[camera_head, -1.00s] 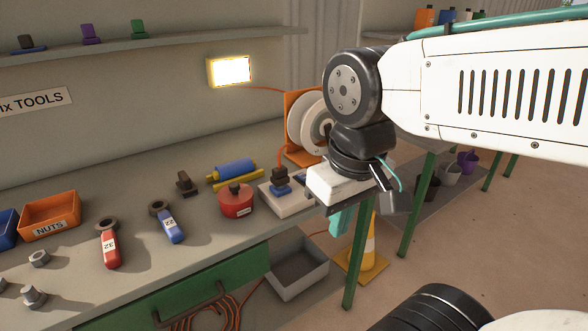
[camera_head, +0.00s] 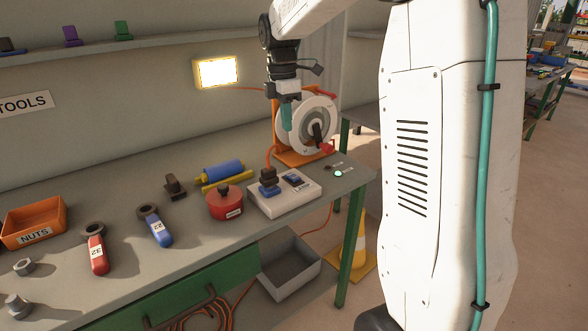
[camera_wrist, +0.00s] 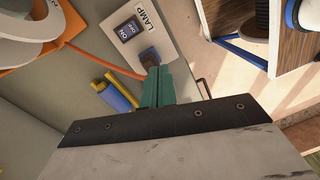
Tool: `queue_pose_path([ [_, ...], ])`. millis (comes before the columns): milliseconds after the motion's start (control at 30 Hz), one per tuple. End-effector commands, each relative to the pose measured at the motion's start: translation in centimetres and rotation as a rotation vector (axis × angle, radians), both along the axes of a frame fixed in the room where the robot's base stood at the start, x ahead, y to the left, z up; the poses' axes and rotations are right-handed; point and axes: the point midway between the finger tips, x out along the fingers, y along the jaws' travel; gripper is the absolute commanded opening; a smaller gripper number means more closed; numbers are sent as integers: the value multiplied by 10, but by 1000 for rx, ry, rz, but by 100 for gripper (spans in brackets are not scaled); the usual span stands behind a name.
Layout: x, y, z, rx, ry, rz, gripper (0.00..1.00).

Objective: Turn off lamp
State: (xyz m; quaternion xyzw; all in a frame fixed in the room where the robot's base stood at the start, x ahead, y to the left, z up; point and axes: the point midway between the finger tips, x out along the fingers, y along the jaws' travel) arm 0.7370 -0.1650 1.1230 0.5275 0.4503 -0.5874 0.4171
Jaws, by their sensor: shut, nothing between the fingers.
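The lamp (camera_head: 216,72) is a yellow-framed panel on the wall, glowing bright white. The switch box (camera_head: 285,197) is a pale block on the bench with a blue rocker switch (camera_head: 294,181) and a plug with an orange cable (camera_head: 269,181). In the wrist view the box reads "LAMP", and the switch (camera_wrist: 129,31) is marked ON and OFF. My gripper (camera_head: 287,127) has teal fingers, shut and empty, pointing down above and behind the box, in front of the reel. In the wrist view the fingertips (camera_wrist: 158,72) overlap the plug in the picture; no contact can be confirmed.
A white cable reel (camera_head: 318,138) on an orange stand is behind the box. A red round tin (camera_head: 224,203) and a blue-and-yellow roller (camera_head: 222,170) are to its left. Wrenches and an orange NUTS bin (camera_head: 33,222) lie further left. Bench room right of the box is mostly clear.

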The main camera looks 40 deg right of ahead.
Motion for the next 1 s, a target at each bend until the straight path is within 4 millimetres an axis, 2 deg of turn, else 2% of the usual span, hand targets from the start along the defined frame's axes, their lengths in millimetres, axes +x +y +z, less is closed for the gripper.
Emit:
queue_pose_path([
  [33, 16, -13, -11, 9, 15, 57, 0],
  [100, 32, -25, -22, 21, 28, 139, 0],
  [300, 54, -45, -39, 41, 45, 267, 0],
  [767, 55, -47, -45, 44, 47, 280, 0],
  [867, 54, -47, -55, 45, 49, 280, 0],
  [1000, 50, -47, -81, 45, 50, 280, 0],
])
